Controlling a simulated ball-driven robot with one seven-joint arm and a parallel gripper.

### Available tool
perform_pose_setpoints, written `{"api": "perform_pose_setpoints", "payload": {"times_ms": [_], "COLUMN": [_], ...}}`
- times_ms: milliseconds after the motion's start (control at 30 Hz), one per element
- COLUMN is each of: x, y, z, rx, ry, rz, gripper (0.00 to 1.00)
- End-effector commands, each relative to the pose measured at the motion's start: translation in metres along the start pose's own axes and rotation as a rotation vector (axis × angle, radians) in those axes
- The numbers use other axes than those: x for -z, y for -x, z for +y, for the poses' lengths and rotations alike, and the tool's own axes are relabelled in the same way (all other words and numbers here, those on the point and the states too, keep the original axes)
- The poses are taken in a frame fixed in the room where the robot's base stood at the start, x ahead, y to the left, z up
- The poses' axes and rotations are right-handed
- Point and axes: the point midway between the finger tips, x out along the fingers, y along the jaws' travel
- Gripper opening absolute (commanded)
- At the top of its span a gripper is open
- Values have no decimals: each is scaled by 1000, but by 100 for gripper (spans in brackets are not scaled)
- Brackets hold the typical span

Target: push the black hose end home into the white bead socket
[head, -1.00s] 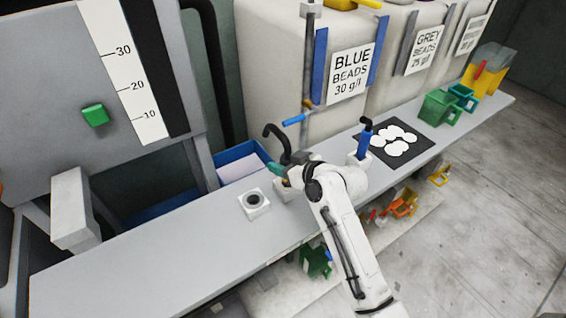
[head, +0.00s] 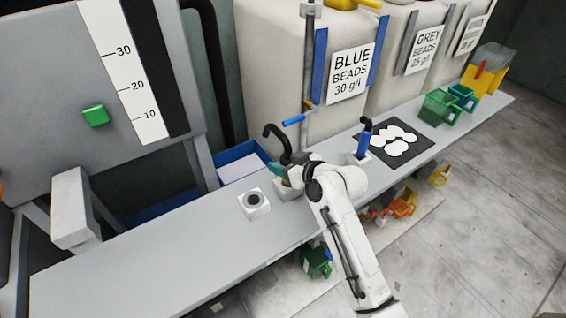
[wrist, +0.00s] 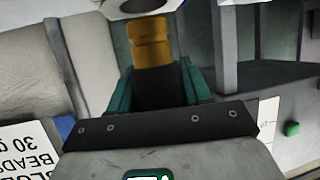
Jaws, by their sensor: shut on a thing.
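The black hose (head: 283,142) rises in a hook above my gripper (head: 284,172) in the head view. The teal fingers are shut on its dark end, seen between them in the wrist view (wrist: 158,84). A brass-coloured tip (wrist: 150,42) sticks out beyond the fingers. A white socket block (head: 288,191) stands on the bench just below the gripper, partly hidden by my arm. A white rim with a dark opening (wrist: 122,8) lies just beyond the tip at the top of the wrist view. I cannot tell whether the tip touches it.
Another white block with a dark round hole (head: 256,211) stands to the left on the grey bench (head: 150,250). A blue-handled piece (head: 364,142) stands in a white block to the right. A black mat (head: 412,150) with white discs lies beyond. The left bench is clear.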

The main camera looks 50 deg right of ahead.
Motion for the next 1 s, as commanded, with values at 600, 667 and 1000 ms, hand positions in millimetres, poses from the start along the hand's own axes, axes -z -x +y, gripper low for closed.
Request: {"api": "perform_pose_setpoints", "payload": {"times_ms": [600, 667, 1000], "x": [-10, -11, -18], "y": [-4, -5, -8], "z": [0, 0, 0], "rx": [0, 0, 0], "ry": [0, 0, 0], "rz": [2, 2, 2], "gripper": [6, 6, 6]}}
